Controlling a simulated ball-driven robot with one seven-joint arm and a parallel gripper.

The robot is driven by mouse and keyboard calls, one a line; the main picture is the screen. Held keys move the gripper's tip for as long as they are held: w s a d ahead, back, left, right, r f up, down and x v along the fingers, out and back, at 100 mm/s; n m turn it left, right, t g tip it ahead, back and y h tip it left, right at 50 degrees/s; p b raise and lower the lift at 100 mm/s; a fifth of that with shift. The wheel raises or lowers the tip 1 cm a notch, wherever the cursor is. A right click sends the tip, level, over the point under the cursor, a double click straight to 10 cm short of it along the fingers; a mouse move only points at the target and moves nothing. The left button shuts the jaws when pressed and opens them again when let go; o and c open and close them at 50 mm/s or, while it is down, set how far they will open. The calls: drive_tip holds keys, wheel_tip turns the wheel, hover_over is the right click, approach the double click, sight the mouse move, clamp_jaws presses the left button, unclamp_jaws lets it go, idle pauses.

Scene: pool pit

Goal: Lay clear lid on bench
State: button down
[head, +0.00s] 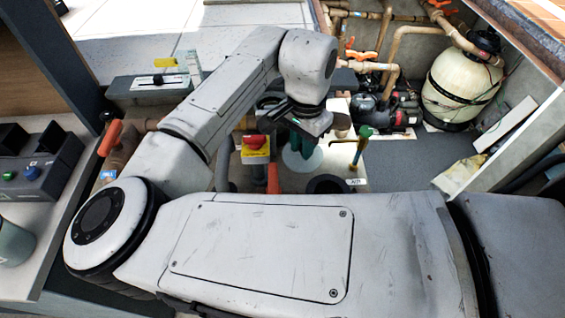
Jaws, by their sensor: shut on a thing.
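My gripper (303,148) hangs below the wrist near the middle of the head view, with teal-green fingers pointing down. It is shut on what looks like the clear lid (291,162), a pale see-through round piece at the fingertips. The lid is over or in front of a pale surface; I cannot tell whether it touches it. My fingers cover part of the lid. A light bench top (18,272) runs along the left edge of the view, apart from my gripper.
A grey control box (40,165) and a grey cup (14,243) stand on the left bench. A red-and-yellow switch (256,148), a green-handled valve (363,133) and a dark round opening (328,184) are near my gripper. A pump (388,105) and cream filter tank (460,88) stand at right.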

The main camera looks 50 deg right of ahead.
drive_tip(key=shift+f+p, duration=0.55)
drive_tip(key=shift+f, duration=3.8)
drive_tip(key=shift+f, duration=0.1)
drive_tip(key=c, duration=1)
unclamp_jaws()
wheel_tip(320, 180, up, 12)
drive_tip(key=shift+r+b, duration=0.15)
drive_tip(key=shift+b, duration=0.8)
